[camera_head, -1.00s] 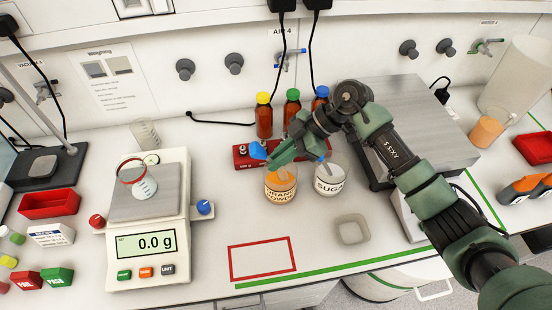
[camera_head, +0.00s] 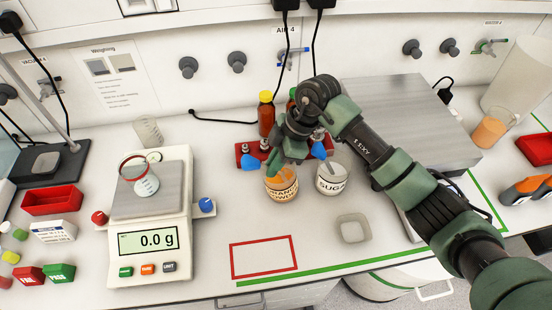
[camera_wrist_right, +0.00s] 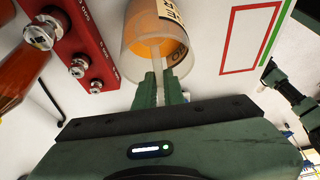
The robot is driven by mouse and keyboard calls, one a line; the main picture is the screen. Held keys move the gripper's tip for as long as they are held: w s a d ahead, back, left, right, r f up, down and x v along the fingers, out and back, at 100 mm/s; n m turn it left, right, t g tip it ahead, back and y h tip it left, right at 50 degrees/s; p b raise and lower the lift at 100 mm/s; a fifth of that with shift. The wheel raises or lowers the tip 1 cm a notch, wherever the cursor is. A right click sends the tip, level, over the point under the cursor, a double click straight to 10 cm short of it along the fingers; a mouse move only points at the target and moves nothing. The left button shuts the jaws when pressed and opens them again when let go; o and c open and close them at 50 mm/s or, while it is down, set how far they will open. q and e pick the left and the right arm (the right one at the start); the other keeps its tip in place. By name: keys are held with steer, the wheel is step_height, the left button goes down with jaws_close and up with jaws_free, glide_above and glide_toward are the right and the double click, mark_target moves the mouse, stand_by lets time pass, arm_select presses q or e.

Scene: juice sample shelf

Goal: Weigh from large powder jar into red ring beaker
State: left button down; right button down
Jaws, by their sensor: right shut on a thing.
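A glass jar labelled as orange powder (camera_head: 282,193) stands on the bench, with orange powder in it. My right gripper (camera_head: 277,172) is directly over its mouth and hides part of the rim. In the right wrist view the gripper (camera_wrist_right: 164,88) is shut on a thin pale tool (camera_wrist_right: 157,50), probably a spatula. The tool points into the jar (camera_wrist_right: 135,42); its far end shows against the orange powder. The red ring beaker (camera_head: 147,187) is on the pan of the balance (camera_head: 148,212), which reads 0.0 g. My left gripper is not in view.
A sugar jar (camera_head: 333,181) stands just right of the powder jar. A red weight block (camera_head: 243,151) and brown bottles (camera_head: 266,115) are behind. A small square dish (camera_head: 353,228) and an empty red-outlined area (camera_head: 263,257) are in front.

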steer(key=shift+a+r+t+h+p, duration=0.3)
steer(key=shift+a+r+h+p, duration=0.25)
steer(key=shift+r+h+p, duration=0.6)
steer(key=shift+s+a+r+h+p, duration=0.15)
steer(key=shift+a+r+h+p, duration=0.3)
steer(key=shift+a+h+p, duration=0.4)
steer(key=shift+s+a+r+t+h, duration=0.15)
steer(key=shift+a+r+t+h, duration=0.35)
steer(key=shift+h, duration=0.6)
steer(key=shift+a+r+h+p, duration=0.15)
steer(key=shift+r+h+p, duration=0.2)
steer(key=shift+r, duration=0.55)
steer(key=shift+a+r+h+p, duration=0.15)
steer(key=shift+r+h, duration=0.3)
steer(key=shift+r, duration=0.4)
